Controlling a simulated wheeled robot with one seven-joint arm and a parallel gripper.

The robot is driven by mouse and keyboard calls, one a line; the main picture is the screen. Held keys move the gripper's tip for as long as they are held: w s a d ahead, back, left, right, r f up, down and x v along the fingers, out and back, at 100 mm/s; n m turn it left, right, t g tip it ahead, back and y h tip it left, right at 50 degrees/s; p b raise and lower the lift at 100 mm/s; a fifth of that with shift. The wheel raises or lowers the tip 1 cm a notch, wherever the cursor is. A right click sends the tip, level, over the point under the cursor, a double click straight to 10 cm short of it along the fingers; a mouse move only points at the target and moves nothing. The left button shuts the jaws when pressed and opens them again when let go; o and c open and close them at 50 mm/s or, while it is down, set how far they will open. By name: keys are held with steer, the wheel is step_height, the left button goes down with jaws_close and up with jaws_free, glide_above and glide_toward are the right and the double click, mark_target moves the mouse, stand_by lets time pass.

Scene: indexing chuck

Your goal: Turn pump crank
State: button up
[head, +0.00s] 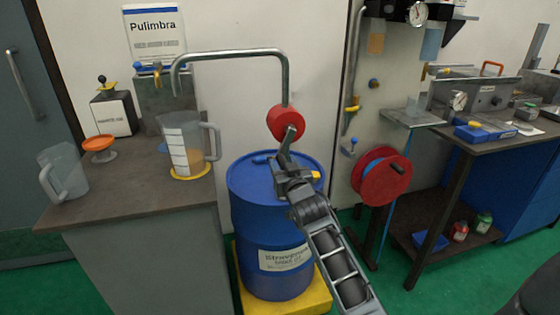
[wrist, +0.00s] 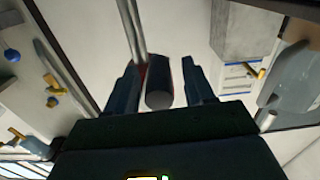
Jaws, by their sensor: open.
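The red pump (head: 284,121) sits above the blue drum (head: 265,235), with a bent grey pipe (head: 235,54) reaching left over a measuring jug (head: 186,150). The jug holds some amber liquid. A grey crank arm (head: 290,137) comes off the front of the pump and runs down to my gripper (head: 290,172). In the wrist view, a dark cylindrical crank handle (wrist: 158,88) lies between the two fingers of my gripper (wrist: 163,80). The fingers are open, with gaps on both sides of the handle. The gripper hides the handle in the head view.
A counter (head: 125,190) at left holds an empty jug (head: 62,172) and an orange dish (head: 99,145). A red hose reel (head: 383,178) hangs right of the drum. A workbench (head: 490,135) with tools stands farther right. The drum stands on a yellow base (head: 318,298).

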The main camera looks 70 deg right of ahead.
steer(key=shift+x, duration=1.05)
jaws_close()
